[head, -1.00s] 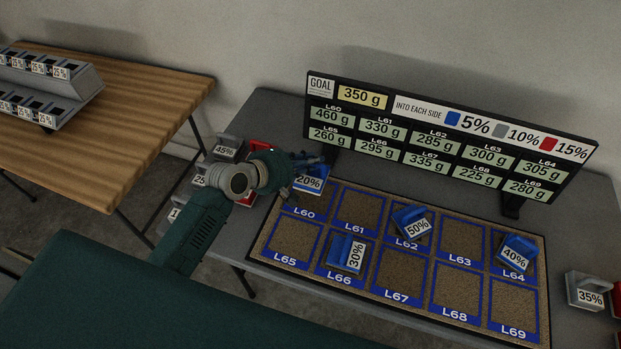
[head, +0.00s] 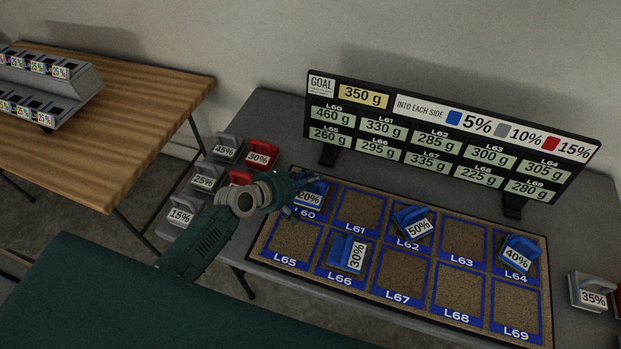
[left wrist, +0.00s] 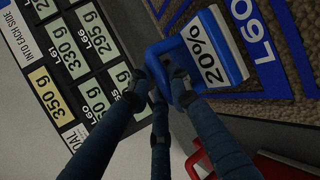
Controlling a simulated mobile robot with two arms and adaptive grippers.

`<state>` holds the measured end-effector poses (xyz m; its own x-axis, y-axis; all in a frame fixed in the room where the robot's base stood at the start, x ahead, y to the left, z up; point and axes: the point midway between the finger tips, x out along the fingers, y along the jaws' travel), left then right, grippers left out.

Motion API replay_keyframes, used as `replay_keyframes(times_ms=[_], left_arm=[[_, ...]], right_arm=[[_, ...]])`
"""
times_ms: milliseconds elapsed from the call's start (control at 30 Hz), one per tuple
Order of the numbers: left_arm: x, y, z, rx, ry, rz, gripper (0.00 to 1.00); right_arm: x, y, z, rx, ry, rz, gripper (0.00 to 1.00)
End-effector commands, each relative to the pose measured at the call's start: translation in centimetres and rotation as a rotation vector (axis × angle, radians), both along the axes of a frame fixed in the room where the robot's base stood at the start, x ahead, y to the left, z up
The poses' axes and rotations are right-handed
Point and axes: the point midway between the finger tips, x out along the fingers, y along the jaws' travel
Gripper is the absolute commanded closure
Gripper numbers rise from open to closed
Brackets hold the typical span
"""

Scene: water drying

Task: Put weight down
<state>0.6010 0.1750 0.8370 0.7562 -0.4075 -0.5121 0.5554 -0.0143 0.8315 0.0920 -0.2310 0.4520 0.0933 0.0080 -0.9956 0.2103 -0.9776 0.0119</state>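A blue weight (head: 311,199) marked 20% is at cell L60, the far left cell of the brown mat (head: 259,250). It is also in the left wrist view (left wrist: 212,45), tilted in the picture. My left gripper (head: 288,208) is at its left side. In the left wrist view the gripper's fingers (left wrist: 167,88) close around the weight's blue handle. Whether the weight's underside touches the mat is hard to tell. My right gripper is not in view.
Blue weights 30% (head: 346,254), 50% (head: 411,222) and 40% (head: 519,254) sit on the mat. Grey and red weights (head: 262,153) stand left; grey 35% (head: 590,293) stands right. A display board (head: 440,140) stands behind. L61, L63 and L65 are empty.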

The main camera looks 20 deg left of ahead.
Motion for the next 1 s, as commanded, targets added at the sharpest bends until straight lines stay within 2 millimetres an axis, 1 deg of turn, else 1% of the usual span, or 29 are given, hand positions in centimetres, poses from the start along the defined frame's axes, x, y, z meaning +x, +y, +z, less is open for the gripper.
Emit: replay_keyframes(times_ms=[33,100,333,467,567,900,1000], left_arm=[[0.0,0.0,-0.1,0.000,0.001,0.000,0.74],[0.0,0.0,-0.1,0.000,0.001,0.000,0.63],[0.0,0.0,-0.1,0.001,0.002,0.000,0.63],[-0.1,0.0,0.4,0.001,0.002,0.000,0.63],[-1.1,0.6,0.8,0.001,0.003,-0.001,0.63],[-6.5,3.4,4.4,0.002,0.002,-0.001,0.63],[-7.7,4.1,5.2,0.001,0.001,-0.001,0.63]], right_arm=[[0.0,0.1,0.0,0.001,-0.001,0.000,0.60],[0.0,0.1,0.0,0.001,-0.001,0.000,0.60],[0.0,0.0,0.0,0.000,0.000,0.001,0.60],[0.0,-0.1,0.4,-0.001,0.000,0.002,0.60],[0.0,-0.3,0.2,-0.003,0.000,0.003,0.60],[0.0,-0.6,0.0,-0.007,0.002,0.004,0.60],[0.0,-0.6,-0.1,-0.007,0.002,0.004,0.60]])
